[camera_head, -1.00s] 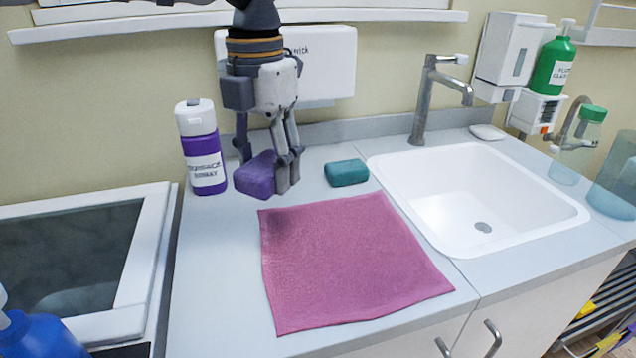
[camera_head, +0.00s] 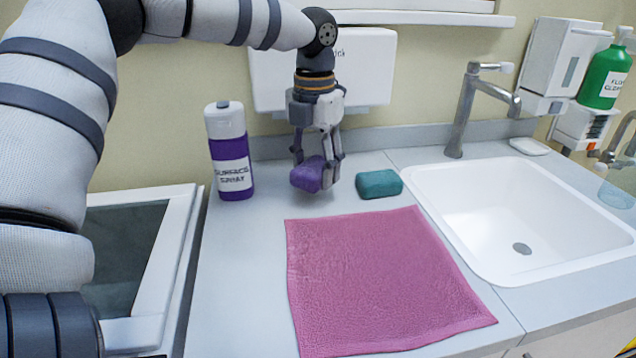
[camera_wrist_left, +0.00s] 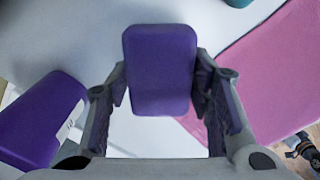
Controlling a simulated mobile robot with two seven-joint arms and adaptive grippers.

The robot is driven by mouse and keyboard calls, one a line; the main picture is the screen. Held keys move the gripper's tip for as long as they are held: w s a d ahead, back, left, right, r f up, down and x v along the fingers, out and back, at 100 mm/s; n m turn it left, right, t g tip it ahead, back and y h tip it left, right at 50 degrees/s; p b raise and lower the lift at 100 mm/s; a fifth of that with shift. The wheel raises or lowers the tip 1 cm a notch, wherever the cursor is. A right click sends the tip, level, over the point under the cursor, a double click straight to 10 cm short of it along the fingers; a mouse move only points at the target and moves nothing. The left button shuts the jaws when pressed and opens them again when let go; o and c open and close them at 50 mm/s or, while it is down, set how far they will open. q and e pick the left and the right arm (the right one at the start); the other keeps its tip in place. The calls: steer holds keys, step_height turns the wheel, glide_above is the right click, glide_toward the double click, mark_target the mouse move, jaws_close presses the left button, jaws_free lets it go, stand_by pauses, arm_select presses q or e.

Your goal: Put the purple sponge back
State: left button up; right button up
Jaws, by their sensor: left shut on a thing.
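The purple sponge (camera_head: 308,175) is a small rounded block between the fingers of my left gripper (camera_head: 318,178). The gripper points down and is shut on the sponge. The sponge seems to be a little above the counter, between the spray bottle and the teal sponge. In the left wrist view the purple sponge (camera_wrist_left: 160,70) sits between the two fingers of the left gripper (camera_wrist_left: 162,95).
A surface spray bottle (camera_head: 230,160) stands left of the gripper. A teal sponge (camera_head: 379,184) lies just to the right. A pink cloth (camera_head: 385,275) lies flat in front. A white sink (camera_head: 590,245) with a tap (camera_head: 463,105) is at right.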

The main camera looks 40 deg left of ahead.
mark_target(314, 162)
arm_select(q)
steer(key=shift+w+a+f, duration=0.2)
steer(key=shift+w+f, duration=0.05)
steer(key=shift+f, duration=0.15)
steer(key=shift+w+a+f, duration=0.1)
steer(key=shift+f, duration=0.75)
steer(key=shift+w+a+f, duration=0.1)
steer(key=shift+f, duration=0.75)
steer(key=shift+f, duration=0.15)
steer(key=o, duration=1)
step_height(314, 162, up, 12)
steer(key=shift+r, duration=0.2)
